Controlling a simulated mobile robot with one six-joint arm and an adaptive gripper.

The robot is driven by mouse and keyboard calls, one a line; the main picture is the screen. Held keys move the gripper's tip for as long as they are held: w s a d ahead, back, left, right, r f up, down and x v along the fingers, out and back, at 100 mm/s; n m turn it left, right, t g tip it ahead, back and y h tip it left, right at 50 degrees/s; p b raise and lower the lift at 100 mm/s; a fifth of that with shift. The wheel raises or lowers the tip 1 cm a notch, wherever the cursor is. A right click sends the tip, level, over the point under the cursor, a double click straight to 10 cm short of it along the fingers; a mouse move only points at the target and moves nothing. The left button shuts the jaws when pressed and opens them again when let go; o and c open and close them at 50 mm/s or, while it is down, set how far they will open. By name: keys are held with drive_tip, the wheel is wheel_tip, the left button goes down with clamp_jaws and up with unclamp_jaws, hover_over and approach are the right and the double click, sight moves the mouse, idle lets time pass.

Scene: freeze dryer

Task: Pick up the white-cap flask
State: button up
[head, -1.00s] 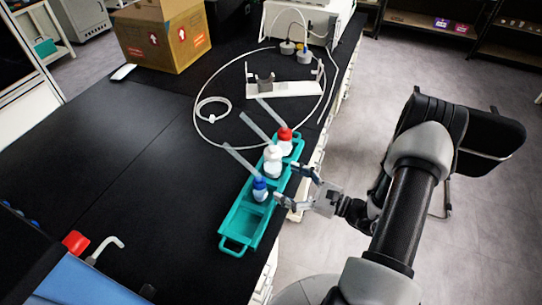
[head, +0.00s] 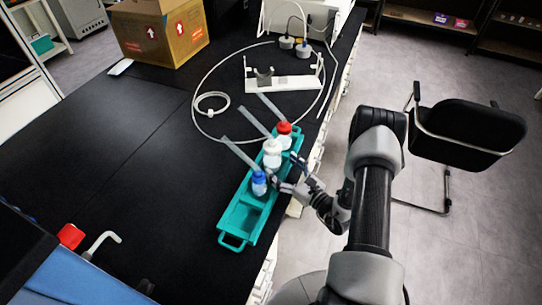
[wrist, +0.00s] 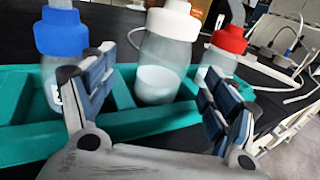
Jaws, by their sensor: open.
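The white-cap flask (head: 272,154) stands upright in the teal rack (head: 232,240), between the blue-cap flask (head: 259,184) and the red-cap flask (head: 284,136). In the wrist view the white-cap flask (wrist: 164,55) is see-through with white contents low inside. My gripper (head: 284,171) is open and empty, at the rack's right side. In the wrist view my gripper (wrist: 150,85) has one finger in front of the blue-cap flask (wrist: 60,50) and the other in front of the red-cap flask (wrist: 222,50). The white-cap flask shows in the gap between the fingers, beyond them.
The rack's near compartment is empty. A white stand (head: 284,84) and looped tubing (head: 211,103) lie behind the rack on the black bench (head: 120,150). A cardboard box (head: 160,35) stands at the back left. The bench's left part is mostly clear.

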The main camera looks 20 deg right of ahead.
sight(272, 156)
drive_tip(key=shift+d+r+b+x, duration=0.1)
drive_tip(key=shift+b+x, duration=0.35)
drive_tip(key=shift+x, duration=1.1)
drive_tip(key=shift+d+r+b+x, duration=0.15)
drive_tip(key=shift+b+x, duration=0.25)
drive_tip(key=shift+x, duration=1.15)
drive_tip(key=c, duration=1.6)
